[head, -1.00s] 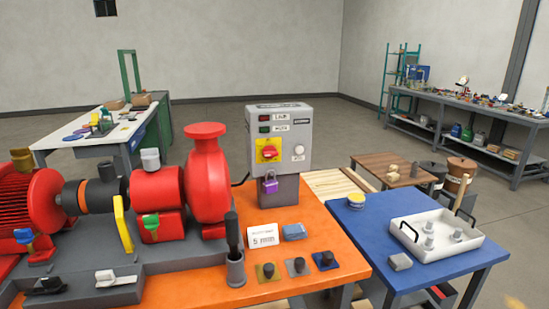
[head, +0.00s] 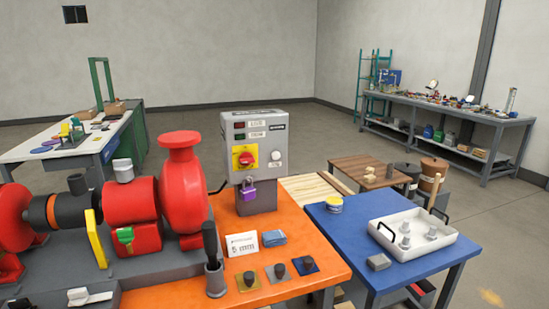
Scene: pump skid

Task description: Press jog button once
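A grey control box (head: 255,149) stands at the back of the orange skid table (head: 291,225). Its front carries a red rotary switch on a yellow plate (head: 245,157), and a round white button (head: 276,156) to the right of it. The button's label is too small to read, so I cannot tell if it is the jog button. Two small indicators, one red (head: 239,125) and one green (head: 240,137), sit at the upper left of the box. A purple padlock (head: 249,191) hangs below the switch. Neither of my grippers shows in the head view.
A red pump (head: 182,190) stands left of the box, and a black-handled tool stands in a grey holder (head: 215,280) in front. A "5 mm" card (head: 241,244) lies nearby. A blue table (head: 335,233) with a white tray (head: 440,246) is at the right.

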